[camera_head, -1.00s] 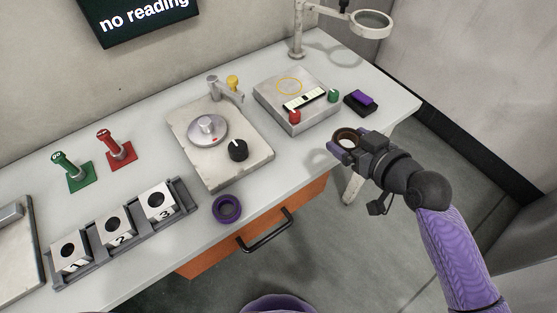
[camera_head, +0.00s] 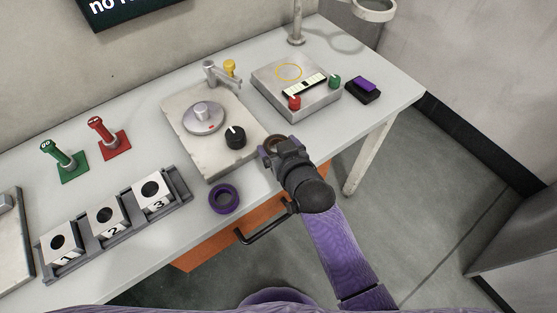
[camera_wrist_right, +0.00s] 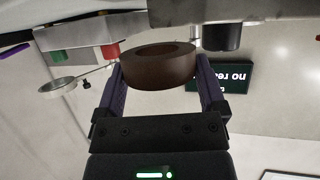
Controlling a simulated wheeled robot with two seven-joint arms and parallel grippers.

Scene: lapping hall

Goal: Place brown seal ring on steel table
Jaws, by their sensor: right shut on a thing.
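The brown seal ring (camera_wrist_right: 158,70) is between the two fingers of my right gripper (camera_wrist_right: 160,80) in the right wrist view. In the head view my right gripper (camera_head: 270,150) is over the front edge of the grey table (camera_head: 330,135), right of the purple ring, and is shut on the brown ring (camera_head: 275,141), which is partly hidden behind the gripper. I cannot tell whether the ring touches the table top. My left gripper is not in view.
A purple ring (camera_head: 223,198) lies near the front edge. A plate with a round disc and black knob (camera_head: 235,137) and a box with red and green knobs (camera_head: 297,88) stand behind. A numbered block rack (camera_head: 112,222) is at left. An orange drawer (camera_head: 205,243) is below.

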